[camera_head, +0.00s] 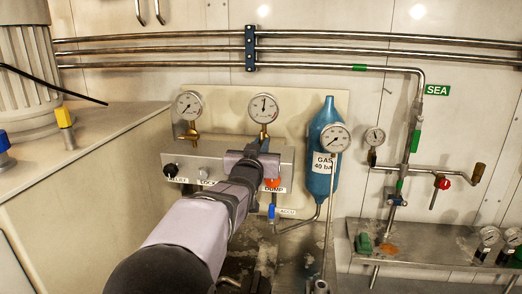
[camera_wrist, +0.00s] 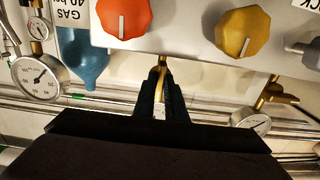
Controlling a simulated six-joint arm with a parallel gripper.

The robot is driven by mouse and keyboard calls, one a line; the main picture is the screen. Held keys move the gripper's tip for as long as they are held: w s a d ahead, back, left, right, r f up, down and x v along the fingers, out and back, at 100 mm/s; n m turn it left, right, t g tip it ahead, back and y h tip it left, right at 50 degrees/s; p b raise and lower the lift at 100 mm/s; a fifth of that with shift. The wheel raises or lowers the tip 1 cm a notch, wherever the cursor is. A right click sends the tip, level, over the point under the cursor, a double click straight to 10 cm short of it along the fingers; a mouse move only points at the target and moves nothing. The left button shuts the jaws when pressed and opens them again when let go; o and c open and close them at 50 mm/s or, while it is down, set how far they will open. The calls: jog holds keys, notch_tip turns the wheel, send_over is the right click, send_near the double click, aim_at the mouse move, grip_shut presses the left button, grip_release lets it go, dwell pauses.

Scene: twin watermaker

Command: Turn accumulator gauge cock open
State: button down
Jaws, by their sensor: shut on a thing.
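My gripper (camera_head: 262,145) is at the top of the grey valve panel, just below the middle round gauge (camera_head: 263,108). In the wrist view, my gripper (camera_wrist: 161,100) is shut with its dark fingers on the brass cock (camera_wrist: 161,70). The fingers hide most of the cock, so its handle angle cannot be told. The gauge itself is hidden in the wrist view. A blue handle (camera_head: 271,211) with a small label that seems to read ACCU sits below the panel, apart from my gripper.
The grey panel (camera_head: 225,155) carries an orange knob (camera_wrist: 122,17) and a yellow knob (camera_wrist: 243,31). A left gauge (camera_head: 189,105) on a brass fitting stands beside. A blue gas bottle (camera_head: 323,185) and its gauge (camera_head: 335,138) are close on the right. Pipes (camera_head: 150,50) run above.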

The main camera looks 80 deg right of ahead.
dwell(0.4)
jog(key=c, duration=1.8)
grip_release()
jog(key=shift+a, duration=0.1)
jog(key=a+b, duration=0.2)
jog(key=a, duration=0.5)
